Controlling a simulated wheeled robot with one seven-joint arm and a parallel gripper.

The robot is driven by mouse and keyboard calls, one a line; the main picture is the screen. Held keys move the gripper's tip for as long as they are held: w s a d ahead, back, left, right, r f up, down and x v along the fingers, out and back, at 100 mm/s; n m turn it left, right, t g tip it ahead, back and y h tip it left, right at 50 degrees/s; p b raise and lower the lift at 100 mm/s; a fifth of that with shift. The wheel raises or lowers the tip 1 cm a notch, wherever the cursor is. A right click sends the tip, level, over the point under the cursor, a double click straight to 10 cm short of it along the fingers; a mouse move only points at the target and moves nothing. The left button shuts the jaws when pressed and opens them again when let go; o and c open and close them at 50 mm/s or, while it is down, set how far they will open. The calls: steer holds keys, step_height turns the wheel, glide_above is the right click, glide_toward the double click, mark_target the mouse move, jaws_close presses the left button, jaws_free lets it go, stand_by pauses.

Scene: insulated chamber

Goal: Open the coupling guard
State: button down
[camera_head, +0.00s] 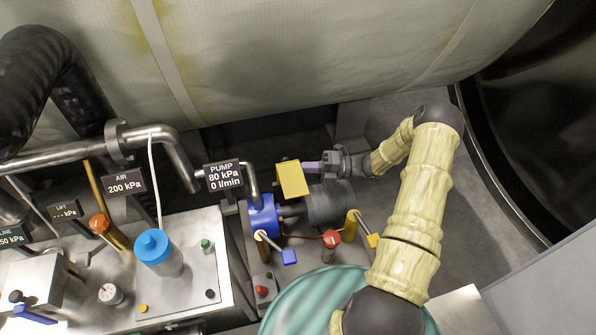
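The coupling guard appears to be the yellow box-like cover (292,179) between the blue pump (263,215) and the dark ribbed motor (331,202). It is slightly tilted in the picture, and a short length of shaft (292,210) shows below its lower edge. My gripper (309,167) comes in from the right, above the motor, with its fingertips at the guard's right side. I cannot tell whether they touch it, or whether the fingers are open or shut. The guard's far side and any hinge are hidden.
A label reading PUMP 80 kPa, 0 l/min (223,176) stands left of the guard. Blue (289,257) and yellow (373,240) handles and a red-capped post (330,245) stand in front. A large padded tank (290,60) hangs above. Bare floor lies right of my arm.

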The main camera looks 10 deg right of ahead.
steer(key=shift+w+r, duration=0.1)
steer(key=shift+w, duration=0.2)
stand_by(0.4)
steer(key=s+d+b, duration=0.1)
steer(key=s+d, duration=0.1)
steer(key=d, duration=0.7)
steer(key=shift+d, duration=0.4)
